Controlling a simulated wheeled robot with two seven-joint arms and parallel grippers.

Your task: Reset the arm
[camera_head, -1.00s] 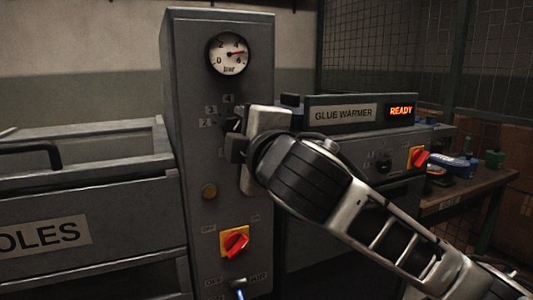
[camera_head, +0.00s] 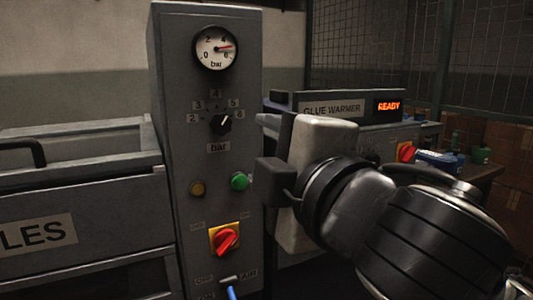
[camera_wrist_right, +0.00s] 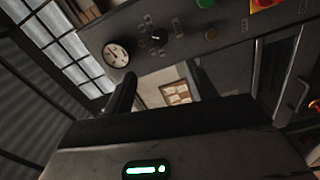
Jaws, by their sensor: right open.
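My right gripper (camera_head: 268,150) is to the right of the grey control panel (camera_head: 180,130) in the head view, apart from its knob. Its fingers also show in the right wrist view (camera_wrist_right: 160,88), spread with nothing between them. My left gripper is in neither view.
On the panel are a green button (camera_head: 239,181), a dull amber lamp (camera_head: 197,188), a red switch on yellow (camera_head: 225,239) and a blue-tipped air lever (camera_head: 231,291). The glue warmer (camera_head: 335,109) reads READY, behind my right arm. A bench with several bottles (camera_head: 480,155) stands farther right.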

